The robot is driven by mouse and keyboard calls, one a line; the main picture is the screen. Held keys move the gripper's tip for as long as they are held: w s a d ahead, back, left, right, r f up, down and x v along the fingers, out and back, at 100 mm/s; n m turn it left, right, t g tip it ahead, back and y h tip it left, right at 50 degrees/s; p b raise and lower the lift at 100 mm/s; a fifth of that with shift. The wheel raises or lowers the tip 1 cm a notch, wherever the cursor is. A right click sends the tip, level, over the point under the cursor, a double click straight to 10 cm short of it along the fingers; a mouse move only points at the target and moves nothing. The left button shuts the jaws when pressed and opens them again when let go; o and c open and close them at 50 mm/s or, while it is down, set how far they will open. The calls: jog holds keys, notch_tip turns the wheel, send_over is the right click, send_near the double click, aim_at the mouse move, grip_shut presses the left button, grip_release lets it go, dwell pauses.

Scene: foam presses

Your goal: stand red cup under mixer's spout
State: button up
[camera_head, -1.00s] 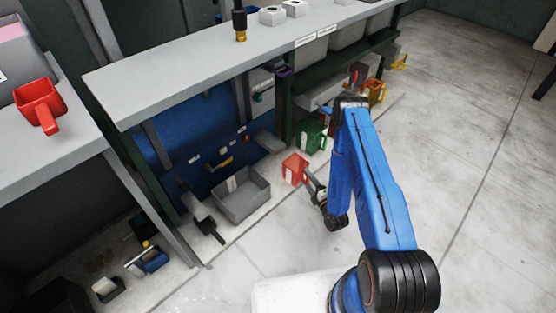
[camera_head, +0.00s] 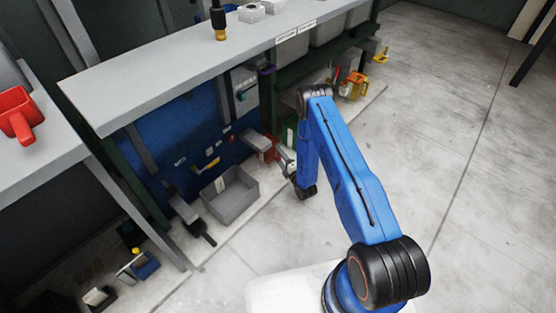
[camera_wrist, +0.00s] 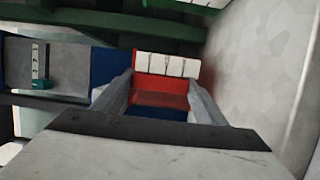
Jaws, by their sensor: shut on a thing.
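My gripper (camera_head: 281,157) is shut on a red cup (camera_head: 268,151), low in front of the blue-backed bay under the grey bench. In the wrist view the red cup (camera_wrist: 160,88), with a white striped label on its upper part, is between the two grey fingers. A grey block (camera_head: 255,140) juts out from the blue panel beside the cup in the head view; I cannot tell if they touch. I cannot tell for sure which part is the mixer's spout.
A grey bin (camera_head: 230,196) is on the floor left of my gripper. A green container (camera_head: 290,130) is partly hidden behind my arm. A grey box with a teal handle (camera_head: 242,92) is on the blue panel. The floor at right is clear.

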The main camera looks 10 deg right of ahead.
jog(key=shift+w+a, duration=0.15)
jog(key=shift+w, duration=0.25)
jog(key=shift+w+a+f, duration=0.1)
jog(key=shift+w+f, duration=0.1)
jog(key=shift+f, duration=0.7)
jog(key=shift+w+a+f, duration=0.1)
jog(key=shift+w+f, duration=0.1)
jog(key=shift+f, duration=0.65)
jog(key=shift+f, duration=0.15)
jog(key=o, duration=1.3)
jog(key=shift+c, duration=0.2)
jog(key=shift+d, duration=0.1)
